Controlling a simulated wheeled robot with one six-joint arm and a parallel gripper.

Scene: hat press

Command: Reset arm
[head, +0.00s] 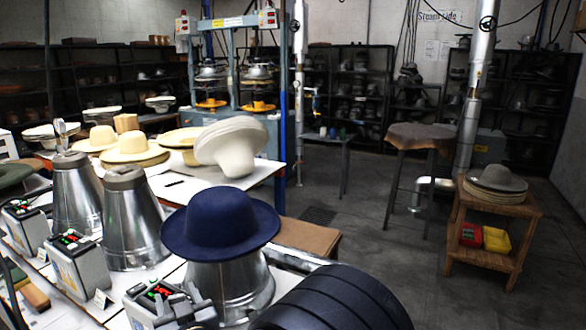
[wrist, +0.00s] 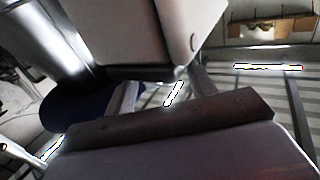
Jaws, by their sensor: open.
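My gripper (wrist: 158,94) fills much of the wrist view, its two broad grey jaws above and below a gap. The jaws are apart, and I see nothing held between them. A navy blue hat (head: 222,218) sits brim down on a metal steam cone (head: 232,285) in the head view. The hat's blue shape also shows at the left of the wrist view (wrist: 75,112), beyond the jaws and partly hidden by them.
Two more metal cones (head: 131,218) (head: 76,197) and control boxes (head: 76,262) stand on the bench at left. Pale hats (head: 232,148) lie on the table behind. A wooden stand (head: 489,232) holds grey hats (head: 497,180). The floor between bench and stand is mostly open.

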